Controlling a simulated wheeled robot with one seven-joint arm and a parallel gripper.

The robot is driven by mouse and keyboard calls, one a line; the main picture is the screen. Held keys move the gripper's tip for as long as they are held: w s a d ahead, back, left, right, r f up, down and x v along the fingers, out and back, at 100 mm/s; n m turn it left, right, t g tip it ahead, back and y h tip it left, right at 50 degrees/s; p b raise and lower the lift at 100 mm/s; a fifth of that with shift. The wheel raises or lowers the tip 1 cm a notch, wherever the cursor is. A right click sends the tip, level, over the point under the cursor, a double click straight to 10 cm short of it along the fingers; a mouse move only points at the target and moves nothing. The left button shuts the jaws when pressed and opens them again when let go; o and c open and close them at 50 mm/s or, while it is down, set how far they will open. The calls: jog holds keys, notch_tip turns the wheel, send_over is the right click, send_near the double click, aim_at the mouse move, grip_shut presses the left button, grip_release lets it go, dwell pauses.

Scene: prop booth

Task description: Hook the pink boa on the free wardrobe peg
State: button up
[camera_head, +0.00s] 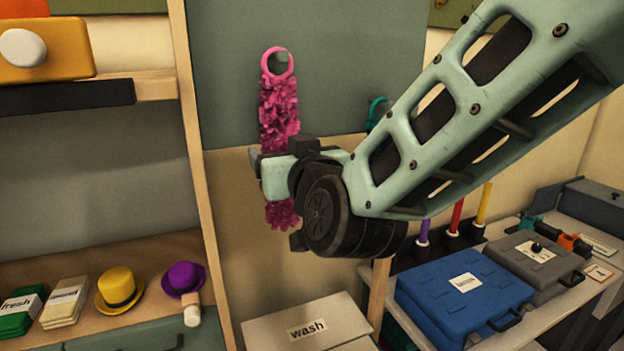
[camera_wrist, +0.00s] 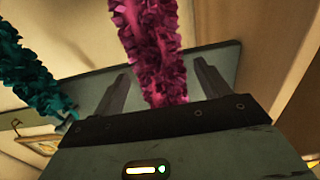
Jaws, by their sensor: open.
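The pink boa (camera_head: 279,108) hangs upright against the grey-green wardrobe panel (camera_head: 340,70). Its pink ring (camera_head: 266,64) is at the top, and a grey round peg end (camera_head: 281,60) shows inside the ring. The ring appears to hang around that peg. My gripper (camera_head: 258,160) is at the boa's lower half and hides part of it. In the wrist view the boa (camera_wrist: 150,45) runs between the fingers of my gripper (camera_wrist: 162,72), which are open and apart. A teal boa (camera_wrist: 30,75) hangs to the left there; its teal ring (camera_head: 377,110) shows partly behind my arm in the head view.
A shelf with a yellow hat (camera_head: 119,288) and a purple hat (camera_head: 183,278) stands left. A "wash" box (camera_head: 308,325) is below my gripper. A blue case (camera_head: 465,290), a grey case (camera_head: 535,262) and coloured candle-like sticks (camera_head: 456,215) are at right.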

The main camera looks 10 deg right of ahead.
jog(key=b+v, duration=0.6)
jog(key=v, duration=1)
jog(key=s+a+f+n+g+y+b, duration=0.1)
jog(key=s+a+f+n+g, duration=0.1)
jog(key=f+g, duration=0.45)
jog(key=s+a+f+n+g+y+b, duration=0.1)
jog(key=a+f+n+g+y, duration=0.15)
jog(key=f, duration=0.75)
jog(key=s+d+f+g+h+b, duration=0.1)
jog(key=s+d+f+g+h, duration=0.7)
jog(key=d+f, duration=0.3)
jog(key=shift+d, duration=0.9)
jog(key=shift+f, duration=0.15)
